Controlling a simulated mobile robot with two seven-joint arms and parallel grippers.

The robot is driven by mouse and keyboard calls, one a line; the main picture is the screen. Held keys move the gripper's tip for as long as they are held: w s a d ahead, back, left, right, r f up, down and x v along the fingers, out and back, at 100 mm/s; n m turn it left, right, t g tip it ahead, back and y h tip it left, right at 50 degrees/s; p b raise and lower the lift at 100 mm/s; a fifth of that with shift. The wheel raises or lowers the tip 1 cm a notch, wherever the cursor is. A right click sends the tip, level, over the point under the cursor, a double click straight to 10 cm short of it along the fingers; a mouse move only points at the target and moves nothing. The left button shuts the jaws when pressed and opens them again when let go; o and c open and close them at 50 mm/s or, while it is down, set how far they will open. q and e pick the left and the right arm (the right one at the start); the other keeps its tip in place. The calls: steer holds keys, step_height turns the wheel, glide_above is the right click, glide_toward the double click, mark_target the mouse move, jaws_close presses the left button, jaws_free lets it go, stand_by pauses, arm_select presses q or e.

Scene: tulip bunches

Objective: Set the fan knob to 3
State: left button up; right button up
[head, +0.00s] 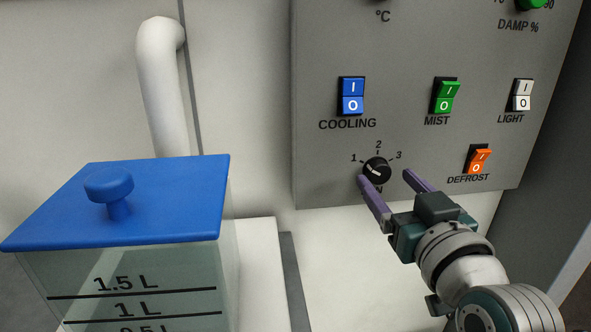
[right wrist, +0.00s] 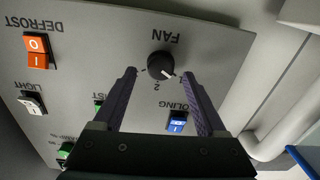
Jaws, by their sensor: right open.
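The fan knob (head: 377,170) is a round black dial low on the grey control panel, with 1, 2 and 3 around its upper side. In the right wrist view, which shows the panel upside down, the knob (right wrist: 160,65) has a white mark that points toward the 1; the 3 is hidden there. My right gripper (head: 391,182) is open with purple fingers. Its fingertips lie to either side of the knob in the picture, a little in front of it. My left gripper is out of view.
The panel (head: 315,165) also carries the blue cooling switch (head: 351,96), green mist switch (head: 445,96), white light switch (head: 522,95) and orange defrost switch (head: 477,159). A clear tank with a blue lid (head: 160,205) stands at left, below a white pipe (head: 162,90).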

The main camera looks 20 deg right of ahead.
steer(key=shift+x, duration=0.9)
steer(key=shift+c, duration=0.2)
jaws_close()
